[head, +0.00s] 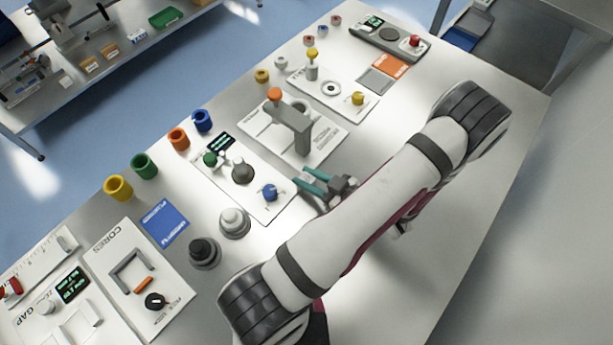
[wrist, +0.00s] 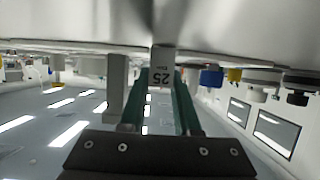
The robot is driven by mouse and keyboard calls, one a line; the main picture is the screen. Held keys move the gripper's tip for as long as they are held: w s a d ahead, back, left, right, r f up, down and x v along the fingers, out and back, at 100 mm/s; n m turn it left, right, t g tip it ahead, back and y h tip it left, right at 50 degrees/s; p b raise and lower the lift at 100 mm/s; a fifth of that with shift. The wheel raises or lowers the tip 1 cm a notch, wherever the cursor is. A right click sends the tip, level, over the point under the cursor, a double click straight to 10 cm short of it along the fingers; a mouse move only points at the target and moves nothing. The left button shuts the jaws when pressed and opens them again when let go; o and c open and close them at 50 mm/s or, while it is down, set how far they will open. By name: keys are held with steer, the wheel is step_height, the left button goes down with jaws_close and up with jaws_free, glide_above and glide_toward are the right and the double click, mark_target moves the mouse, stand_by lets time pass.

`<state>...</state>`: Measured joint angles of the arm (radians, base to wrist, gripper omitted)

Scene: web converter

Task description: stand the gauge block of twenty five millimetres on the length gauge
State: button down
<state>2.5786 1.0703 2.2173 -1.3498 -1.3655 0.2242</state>
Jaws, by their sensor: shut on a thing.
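My gripper (wrist: 161,88) is shut on the gauge block (wrist: 162,62), a pale block marked 25, held between the teal fingertips in the wrist view. The number appears upside down, as does the whole wrist view. The block's far end lies against the table surface in that view; I cannot tell whether they touch. In the head view my gripper (head: 307,179) is low over the table, just right of the blue knob (head: 270,192). The block is not distinguishable there. A panel (head: 262,208) with a small display and a dark round piece stands left of my gripper; I cannot confirm it is the length gauge.
Grey and black round pieces (head: 233,222) stand to the front left. Several coloured cups (head: 178,139) line the back edge. The table's right front is clear.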

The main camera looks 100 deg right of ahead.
steer(key=shift+f, duration=0.1)
steer(key=c, duration=0.6)
jaws_free()
steer(key=shift+s+a+r, duration=0.1)
steer(key=shift+s+r, duration=0.1)
steer(key=shift+r, duration=0.05)
steer(key=shift+o, duration=0.3)
steer(key=v, duration=0.6)
steer(key=shift+s+a+r, duration=0.1)
steer(key=shift+s+a, duration=0.05)
steer(key=shift+s, duration=0.05)
steer(key=shift+o, duration=0.9)
steer(key=shift+s+a+r, duration=0.1)
steer(key=shift+s+a, duration=0.05)
steer(key=shift+a, duration=0.1)
